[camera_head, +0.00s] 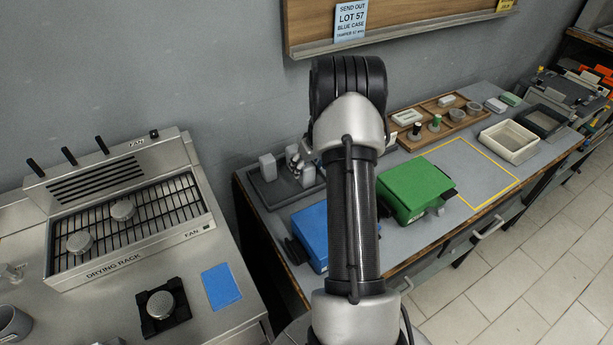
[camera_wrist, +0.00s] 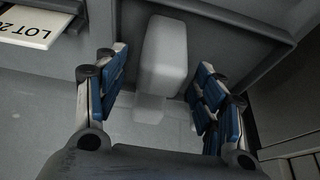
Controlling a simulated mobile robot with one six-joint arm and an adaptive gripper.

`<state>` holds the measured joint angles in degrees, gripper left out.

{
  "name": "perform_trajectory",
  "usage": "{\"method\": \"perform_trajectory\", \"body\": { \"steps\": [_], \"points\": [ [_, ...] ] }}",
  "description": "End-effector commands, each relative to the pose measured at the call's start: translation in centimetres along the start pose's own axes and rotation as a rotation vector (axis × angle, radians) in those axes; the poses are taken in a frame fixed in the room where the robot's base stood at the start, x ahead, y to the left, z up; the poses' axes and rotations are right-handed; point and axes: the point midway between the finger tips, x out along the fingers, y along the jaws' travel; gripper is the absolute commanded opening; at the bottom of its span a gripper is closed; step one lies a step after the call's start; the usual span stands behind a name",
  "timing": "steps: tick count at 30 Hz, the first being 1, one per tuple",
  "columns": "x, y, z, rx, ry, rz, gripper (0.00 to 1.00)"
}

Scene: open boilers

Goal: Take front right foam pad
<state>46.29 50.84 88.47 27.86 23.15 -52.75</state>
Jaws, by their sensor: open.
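A pale foam pad (camera_wrist: 165,52) stands upright in the wrist view, between and slightly beyond my blue-padded fingers. My gripper (camera_wrist: 160,78) is open, with a finger on either side of the pad and visible gaps. A fainter pale shape (camera_wrist: 152,105) lies nearer below it; I cannot tell what it is. In the head view, a grey tray (camera_head: 284,196) at the left end of the bench holds pale pads (camera_head: 268,166) (camera_head: 308,177). My gripper (camera_head: 298,160) is over this tray, partly hidden by my arm.
A wooden rack (camera_head: 432,118) with small parts stands behind. A yellow-outlined area (camera_head: 470,170) is clear. A label card reading LOT (camera_wrist: 38,25) is at the wrist view's upper left.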

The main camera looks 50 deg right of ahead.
Motion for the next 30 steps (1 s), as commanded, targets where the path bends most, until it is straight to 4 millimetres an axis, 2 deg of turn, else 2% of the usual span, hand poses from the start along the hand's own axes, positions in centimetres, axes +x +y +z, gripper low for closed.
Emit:
{"method": "perform_trajectory", "body": {
  "steps": [3,21,30],
  "points": [
    [-0.13,0.01,-0.05,0.0,0.0,0.0,0.63],
    [-0.14,0.01,0.0,0.0,0.0,0.0,0.23],
    [-0.36,0.02,-0.11,0.0,0.0,0.0,0.23]
  ]
}}
